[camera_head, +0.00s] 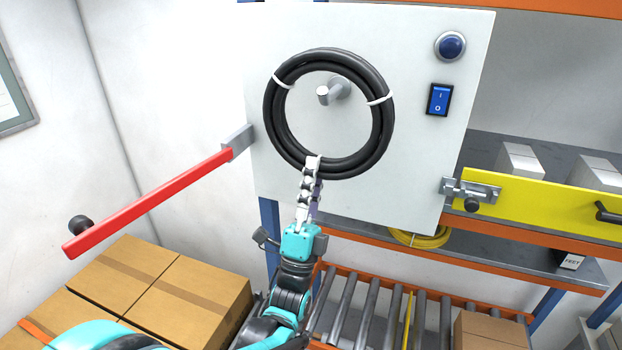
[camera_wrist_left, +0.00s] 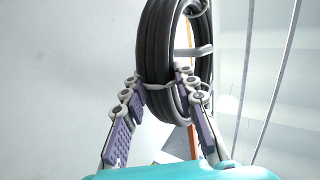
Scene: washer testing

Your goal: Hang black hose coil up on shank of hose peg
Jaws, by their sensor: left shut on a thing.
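The black hose coil (camera_head: 378,130), bound with white ties, is upright in front of the pale panel in the head view. My left gripper (camera_head: 312,166) is shut on the coil's bottom, from below. The grey hose peg (camera_head: 324,95) shows through the coil's opening, above its middle and apart from the inner edge in the picture. How far the peg reaches through the ring is unclear. In the left wrist view the coil (camera_wrist_left: 155,45) stands between my two fingers, seen nearly edge-on. My right gripper is not in view.
The pale panel (camera_head: 420,180) carries a blue button (camera_head: 451,46) and a blue switch (camera_head: 439,100). A red bar (camera_head: 150,203) juts out at left. A yellow bar (camera_head: 540,207) with a latch (camera_head: 470,192) is at right. Boxes (camera_head: 190,300) and rollers (camera_head: 375,310) lie below.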

